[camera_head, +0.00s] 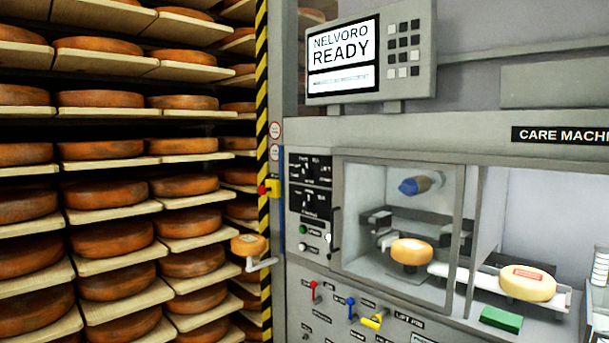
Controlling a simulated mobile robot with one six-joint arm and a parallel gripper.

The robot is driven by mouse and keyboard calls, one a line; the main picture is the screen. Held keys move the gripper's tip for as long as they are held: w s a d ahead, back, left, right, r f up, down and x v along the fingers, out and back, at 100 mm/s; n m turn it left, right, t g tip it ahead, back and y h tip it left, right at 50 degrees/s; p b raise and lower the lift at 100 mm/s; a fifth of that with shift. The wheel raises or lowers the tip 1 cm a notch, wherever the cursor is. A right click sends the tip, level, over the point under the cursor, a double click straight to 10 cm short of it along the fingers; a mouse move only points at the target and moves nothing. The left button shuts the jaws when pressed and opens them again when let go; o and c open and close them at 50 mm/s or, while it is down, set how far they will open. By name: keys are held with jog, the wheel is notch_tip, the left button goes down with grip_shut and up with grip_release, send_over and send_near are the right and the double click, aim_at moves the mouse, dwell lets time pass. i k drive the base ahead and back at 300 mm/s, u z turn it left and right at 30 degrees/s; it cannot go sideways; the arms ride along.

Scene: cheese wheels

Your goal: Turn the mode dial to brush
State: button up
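The care machine's control panel (309,225) is left of its glazed chamber. It has an upper black plate (309,170) and a lower black plate (309,201), both with small white markings too small to read reliably. Below them are a green button (303,230) and a pale button (303,246). I cannot make out which part is the mode dial, nor its setting. A blue-ended brush-like part (415,185) is inside the chamber, above an orange cheese wheel (411,251). My gripper is not in view.
Shelves of cheese wheels (110,238) fill the left. A small cheese (248,244) sits on a bracket beside the striped post (262,100). Red (313,290), blue (351,307) and yellow (373,321) levers project below the panel. The screen (342,55) reads "NELVORO READY".

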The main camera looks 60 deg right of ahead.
aim_at(306, 173)
jog(key=i, duration=0.85)
jog(key=u, duration=0.05)
